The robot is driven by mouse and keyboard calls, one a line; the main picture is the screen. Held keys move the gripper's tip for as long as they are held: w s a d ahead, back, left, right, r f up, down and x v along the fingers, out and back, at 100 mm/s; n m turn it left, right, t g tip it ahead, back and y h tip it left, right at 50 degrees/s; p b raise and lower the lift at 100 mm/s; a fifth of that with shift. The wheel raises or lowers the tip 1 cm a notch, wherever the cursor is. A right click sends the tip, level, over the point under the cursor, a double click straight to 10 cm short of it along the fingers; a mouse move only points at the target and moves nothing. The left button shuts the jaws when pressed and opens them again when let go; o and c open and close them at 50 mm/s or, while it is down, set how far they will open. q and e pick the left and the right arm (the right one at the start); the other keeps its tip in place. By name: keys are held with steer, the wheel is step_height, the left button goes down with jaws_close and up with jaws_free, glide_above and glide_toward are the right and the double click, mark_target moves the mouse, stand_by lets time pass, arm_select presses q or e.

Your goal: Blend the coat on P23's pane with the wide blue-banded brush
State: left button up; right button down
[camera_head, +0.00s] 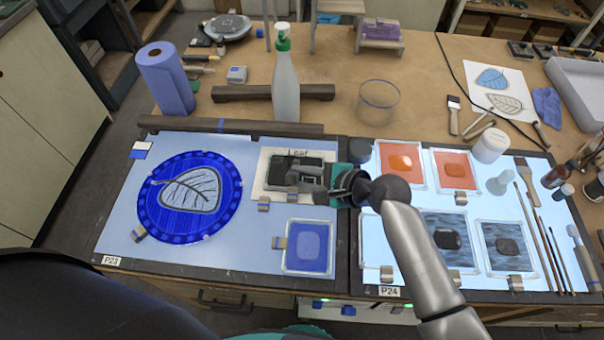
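P23's round pane (222,213) is deep blue with a pale grey leaf, lying on the left light panel (110,232); the P23 label (111,261) is at its front left corner. My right gripper (296,179) reaches in from the right, over the card marked Leaf (264,187) and its dark rectangle, right of the pane. I cannot tell whether its fingers are open or shut, or whether it holds anything. A wide brush (521,168) lies on the right panel and another short brush (453,115) lies on the table behind; I see no clear blue band on either. My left gripper is out of view.
A small square blue pane (292,262) lies on the left panel's front right. A spray bottle (286,85), glass beaker (379,103) and blue paper roll (167,82) stand behind. Orange panes (385,180) and several thin brushes (557,262) occupy the P24 panel.

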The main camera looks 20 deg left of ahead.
steer(key=shift+w+d+r, duration=0.6)
steer(key=shift+d, duration=2.25)
steer(key=w+a+b, duration=0.1)
steer(key=w+a, duration=0.3)
steer(key=a, duration=0.7)
steer(key=shift+w+a, duration=0.2)
steer(key=shift+a, duration=0.05)
steer(key=shift+r, duration=0.1)
steer(key=shift+f, duration=0.4)
steer(key=shift+f, duration=0.25)
